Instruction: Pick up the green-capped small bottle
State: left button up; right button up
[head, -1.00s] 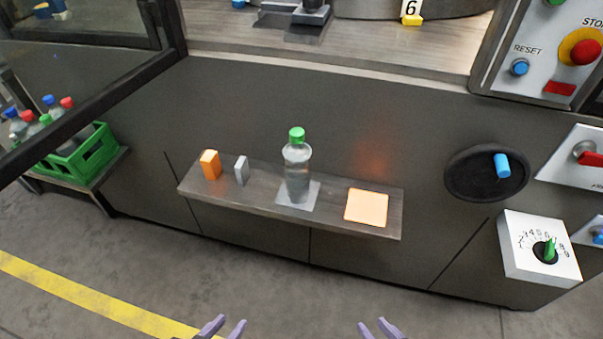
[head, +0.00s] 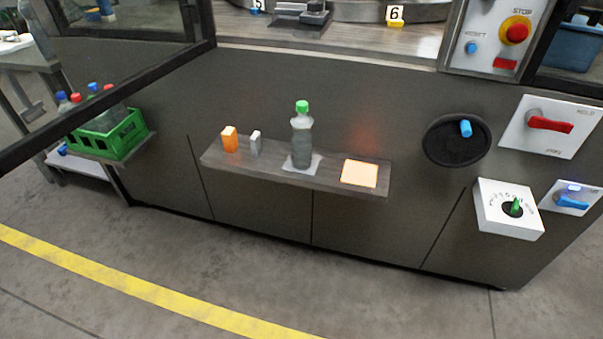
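The green-capped small bottle (head: 302,138) stands upright on a light square pad (head: 315,165) on the narrow shelf (head: 280,176) at the front of the machine. It is clear with a green cap, and nothing touches its sides. Neither of my grippers shows in the head view now.
A green crate (head: 112,143) of bottles stands at left. Handwheel (head: 457,141) and switches are at right. The floor in front is clear.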

aim_at(302, 137)
jog(key=z, duration=0.35)
jog(key=k, duration=0.3)
jog(key=u, duration=1.4)
jog(key=i, duration=0.85)
jog(key=z, duration=0.1)
